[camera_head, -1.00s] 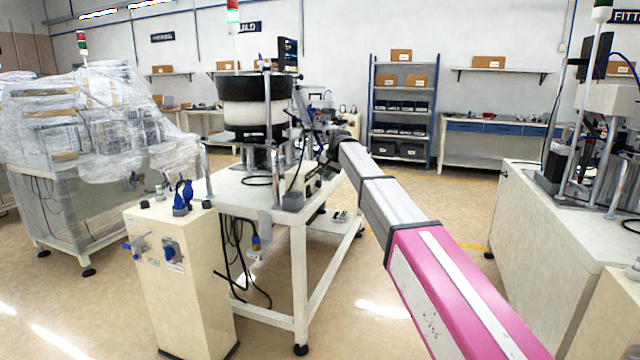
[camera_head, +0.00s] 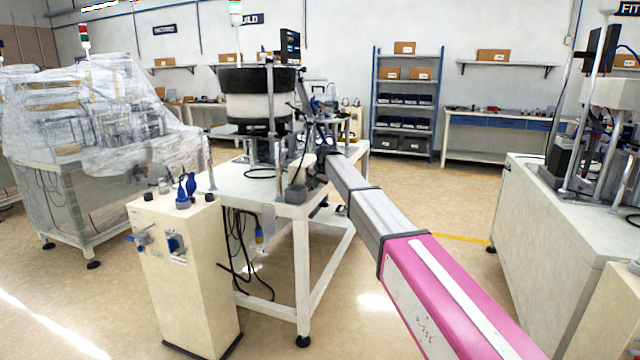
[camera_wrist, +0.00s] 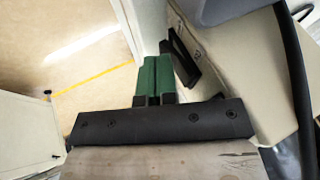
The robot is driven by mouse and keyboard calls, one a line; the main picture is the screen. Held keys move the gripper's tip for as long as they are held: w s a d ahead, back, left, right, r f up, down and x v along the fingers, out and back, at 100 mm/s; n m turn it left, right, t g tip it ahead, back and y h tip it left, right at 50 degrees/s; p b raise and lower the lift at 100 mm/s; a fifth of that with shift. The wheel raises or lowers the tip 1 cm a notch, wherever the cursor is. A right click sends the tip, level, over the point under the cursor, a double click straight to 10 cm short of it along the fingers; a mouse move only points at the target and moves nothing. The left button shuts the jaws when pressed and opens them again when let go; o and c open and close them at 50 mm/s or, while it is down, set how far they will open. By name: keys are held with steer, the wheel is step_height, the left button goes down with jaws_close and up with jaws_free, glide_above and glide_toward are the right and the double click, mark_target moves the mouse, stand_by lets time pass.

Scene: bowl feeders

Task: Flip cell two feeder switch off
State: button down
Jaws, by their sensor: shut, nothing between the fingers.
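A bowl feeder with a black rim and white bowl (camera_head: 252,105) stands on a white table (camera_head: 235,190) left of centre. In the wrist view, a cream housing (camera_wrist: 222,68) fills the right side, with a black switch-like part (camera_wrist: 181,56) on its face. I cannot tell its on or off position. My gripper (camera_wrist: 156,68) has green fingers, closed together and empty, just left of the black part. A small gap seems to show between them; contact cannot be told. In the head view my gripper is hard to make out among the parts beside the feeder.
A cream pedestal (camera_head: 185,270) with blue knobs stands in front of the table at left. A plastic-wrapped machine (camera_head: 95,125) is farther left. Another white workstation (camera_head: 550,250) is at right. The floor between my arm and that workstation is clear.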

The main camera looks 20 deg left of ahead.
stand_by(0.3)
steer(key=shift+a+f+y, duration=0.2)
steer(key=shift+y, duration=0.2)
steer(key=shift+r, duration=0.85)
steer(key=d+v, duration=0.1)
steer(key=v, duration=1.1)
steer(key=shift+w+d, duration=0.2)
steer(key=shift+d, duration=0.4)
steer(key=shift+s, duration=0.1)
